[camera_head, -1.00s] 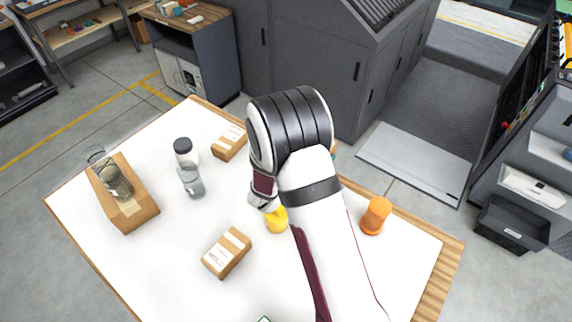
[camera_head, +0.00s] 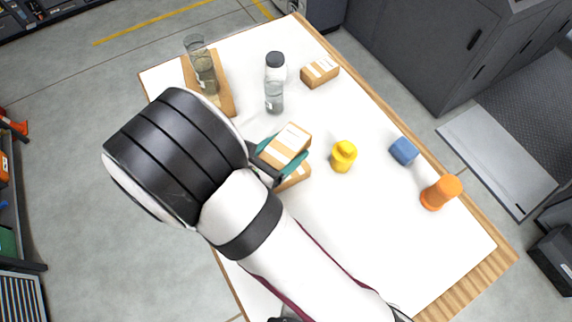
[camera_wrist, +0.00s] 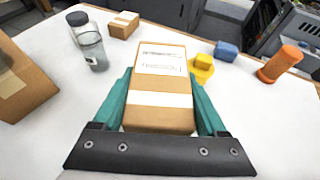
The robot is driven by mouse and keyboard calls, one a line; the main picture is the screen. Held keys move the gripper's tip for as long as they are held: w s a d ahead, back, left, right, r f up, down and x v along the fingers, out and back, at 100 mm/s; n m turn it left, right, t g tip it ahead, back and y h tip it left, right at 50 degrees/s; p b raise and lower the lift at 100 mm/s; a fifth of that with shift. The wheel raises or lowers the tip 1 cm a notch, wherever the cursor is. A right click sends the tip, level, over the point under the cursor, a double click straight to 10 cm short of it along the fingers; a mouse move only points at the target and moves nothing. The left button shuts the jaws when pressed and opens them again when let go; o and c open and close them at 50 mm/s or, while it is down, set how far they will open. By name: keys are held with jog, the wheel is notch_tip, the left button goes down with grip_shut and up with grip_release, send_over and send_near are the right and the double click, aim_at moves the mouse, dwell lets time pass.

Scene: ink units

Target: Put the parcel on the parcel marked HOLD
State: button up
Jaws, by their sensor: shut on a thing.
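My gripper (camera_head: 282,155) has teal fingers and is shut on a brown parcel (camera_head: 287,145) with a pale tape band. In the wrist view the held parcel (camera_wrist: 160,75) lies between the fingers, its white label facing up; the print is too small to read. A second brown parcel (camera_head: 299,180) shows partly below the held one in the head view. The held parcel hides much of it, and I cannot tell whether the two touch. Another taped parcel (camera_head: 320,71) stands at the far table edge. I cannot read HOLD on any parcel.
A larger brown box (camera_head: 227,97) has a glass vessel at it. A dark-capped bottle (camera_head: 275,62) and a clear glass (camera_head: 274,100) stand near it. A yellow object (camera_head: 344,157), blue block (camera_head: 403,150) and orange object (camera_head: 441,192) are to the right. The front right table is clear.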

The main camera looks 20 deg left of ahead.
notch_tip(320, 180, down, 6)
jog(key=shift+f, duration=0.25)
jog(key=shift+f, duration=0.15)
jog(key=o, duration=1.5)
